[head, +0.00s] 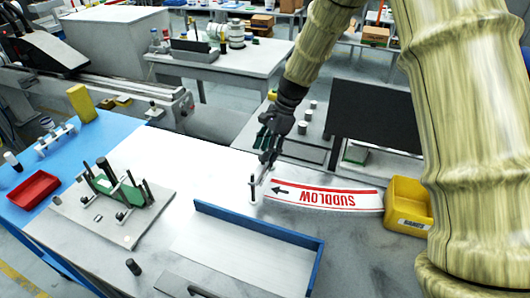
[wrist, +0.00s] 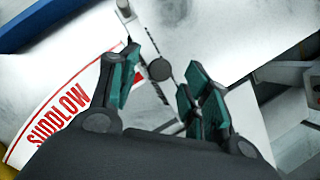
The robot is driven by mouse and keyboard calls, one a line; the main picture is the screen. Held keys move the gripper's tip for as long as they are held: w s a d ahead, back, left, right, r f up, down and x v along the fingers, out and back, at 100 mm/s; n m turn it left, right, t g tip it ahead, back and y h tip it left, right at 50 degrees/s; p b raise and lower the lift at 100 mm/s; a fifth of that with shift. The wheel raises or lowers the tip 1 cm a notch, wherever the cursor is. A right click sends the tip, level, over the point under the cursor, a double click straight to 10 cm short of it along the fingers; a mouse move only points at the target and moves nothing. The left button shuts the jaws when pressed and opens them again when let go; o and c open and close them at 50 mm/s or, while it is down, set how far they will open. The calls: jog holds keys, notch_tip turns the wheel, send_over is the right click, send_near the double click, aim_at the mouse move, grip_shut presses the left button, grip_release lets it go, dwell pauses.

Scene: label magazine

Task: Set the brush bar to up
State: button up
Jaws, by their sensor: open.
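A thin pale bar, which looks like the brush bar (head: 262,183), stands at the left end of the curved white label with red print (head: 325,197). An upright post with a dark top (head: 252,180) stands at its near end. My gripper (head: 267,158) is open above the bar's far end, pointing down. In the wrist view the green fingers of my gripper (wrist: 160,66) are apart, with a dark round knob (wrist: 160,70) on the bar showing between them. I cannot tell whether the fingers touch it. The fingers hide part of the bar.
A blue-edged tray (head: 262,232) lies in front. A yellow bin (head: 408,205) is at the label's right end. A plate with a green fixture and posts (head: 118,232) and a red tray (head: 34,190) are at left. A black panel (head: 376,116) stands behind.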

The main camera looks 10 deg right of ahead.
jog(key=v, duration=1)
jog(key=shift+r, duration=0.3)
